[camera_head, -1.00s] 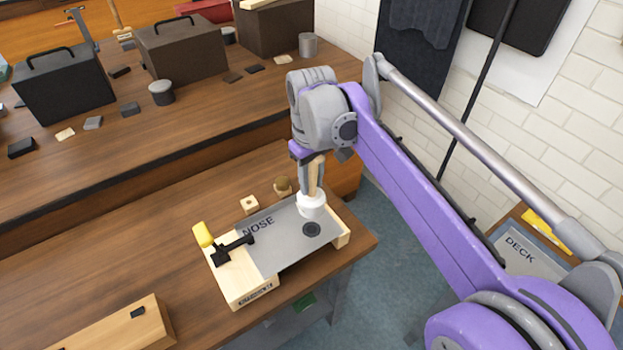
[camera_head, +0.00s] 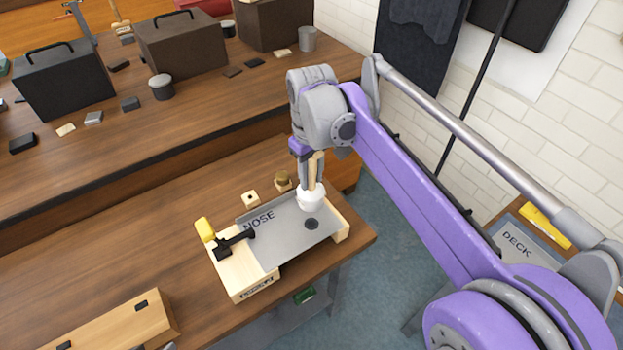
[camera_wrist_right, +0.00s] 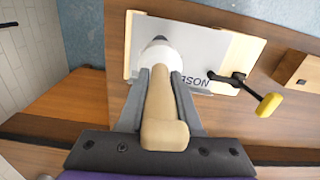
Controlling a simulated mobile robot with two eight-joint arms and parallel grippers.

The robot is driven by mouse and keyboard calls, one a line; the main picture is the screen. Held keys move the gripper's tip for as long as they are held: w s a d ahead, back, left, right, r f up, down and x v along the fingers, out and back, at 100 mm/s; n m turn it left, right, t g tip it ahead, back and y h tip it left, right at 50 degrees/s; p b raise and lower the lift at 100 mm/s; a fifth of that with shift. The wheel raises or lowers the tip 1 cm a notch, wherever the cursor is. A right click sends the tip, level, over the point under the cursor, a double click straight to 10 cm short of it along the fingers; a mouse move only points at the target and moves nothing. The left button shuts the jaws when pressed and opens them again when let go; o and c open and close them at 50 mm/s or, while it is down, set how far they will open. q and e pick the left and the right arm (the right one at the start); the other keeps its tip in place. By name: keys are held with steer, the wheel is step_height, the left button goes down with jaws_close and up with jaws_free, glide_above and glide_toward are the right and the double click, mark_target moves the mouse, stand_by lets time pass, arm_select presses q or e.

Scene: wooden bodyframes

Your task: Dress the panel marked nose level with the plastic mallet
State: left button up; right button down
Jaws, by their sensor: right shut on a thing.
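The grey metal panel marked NOSE (camera_head: 283,231) lies on a pale wooden frame (camera_head: 236,275) on the near bench. A dark round spot shows on the panel near its right end. A black clamp with a yellow handle (camera_head: 205,230) reaches over the panel's left side. My right gripper (camera_head: 312,185) is shut on the wooden handle of the plastic mallet, whose white head (camera_head: 311,198) is at the panel beside the dark spot. I cannot tell whether the head touches the panel. In the wrist view the handle (camera_wrist_right: 160,105) lies between both fingers (camera_wrist_right: 157,98). My left gripper is not in view.
A long wooden piece (camera_head: 110,325) lies at the front left. Dark cases (camera_head: 180,45) and small items stand on the raised back bench. A panel marked DECK (camera_head: 517,250) lies at right.

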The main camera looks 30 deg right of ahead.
steer(key=shift+f, duration=0.15)
steer(key=shift+s, duration=0.15)
steer(key=s+a+r+p, duration=0.1)
steer(key=s+a+r, duration=0.1)
steer(key=s+a, duration=0.2)
steer(key=shift+s+a, duration=0.35)
steer(key=shift+s, duration=1.4)
steer(key=shift+w, duration=0.1)
